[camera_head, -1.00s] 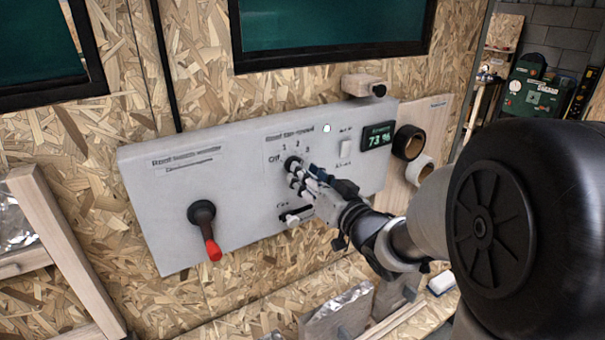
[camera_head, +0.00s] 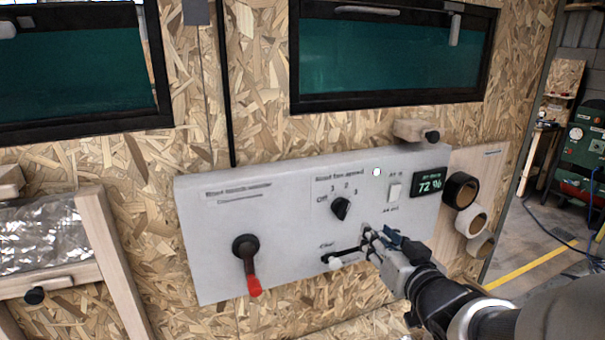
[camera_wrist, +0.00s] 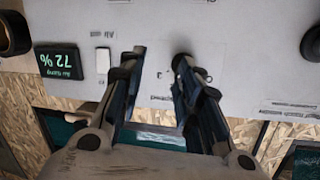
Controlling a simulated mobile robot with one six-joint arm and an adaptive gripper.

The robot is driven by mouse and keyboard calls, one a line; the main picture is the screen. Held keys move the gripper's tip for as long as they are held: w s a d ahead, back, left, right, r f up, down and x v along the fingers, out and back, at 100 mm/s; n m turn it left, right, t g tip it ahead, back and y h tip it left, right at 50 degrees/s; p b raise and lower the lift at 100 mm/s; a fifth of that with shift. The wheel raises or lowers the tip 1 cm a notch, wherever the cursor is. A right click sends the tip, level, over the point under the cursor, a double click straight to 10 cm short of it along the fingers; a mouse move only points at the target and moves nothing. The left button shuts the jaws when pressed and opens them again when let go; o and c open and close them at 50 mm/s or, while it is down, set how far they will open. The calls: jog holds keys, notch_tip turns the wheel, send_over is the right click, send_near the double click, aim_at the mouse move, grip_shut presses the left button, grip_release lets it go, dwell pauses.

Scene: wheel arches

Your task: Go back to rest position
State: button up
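My gripper (camera_head: 372,243) is in front of the grey control panel (camera_head: 290,260), below and right of the black fan-speed knob (camera_head: 341,208). In the head view it appears apart from the knob. In the wrist view my gripper (camera_wrist: 158,70) has its two fingers spread, with the pale panel face between them and nothing held. The panel appears upside down there. The gap between the fingertips and the panel is hard to judge.
A red-tipped lever (camera_head: 248,265) is on the panel's left. A white slider handle (camera_head: 345,260) sits below the knob, close to my gripper. A rocker switch (camera_head: 394,192) and a 72 % display (camera_head: 429,182) are right. Tape rolls (camera_head: 461,190) hang beyond.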

jog(key=s+a+f+g, duration=0.1)
jog(key=s+f+g, duration=0.2)
jog(key=s, duration=0.6)
jog(key=s+a+f+g+h+b, duration=0.1)
jog(key=s+g, duration=0.3)
jog(key=s, duration=0.5)
jog(key=s+a+f+g+h, duration=0.1)
jog(key=s+f+g, duration=0.3)
jog(key=s, duration=0.5)
jog(key=shift+s+a+f+n, duration=0.35)
jog(key=shift+s+a+n, duration=0.05)
jog(key=shift+a, duration=0.4)
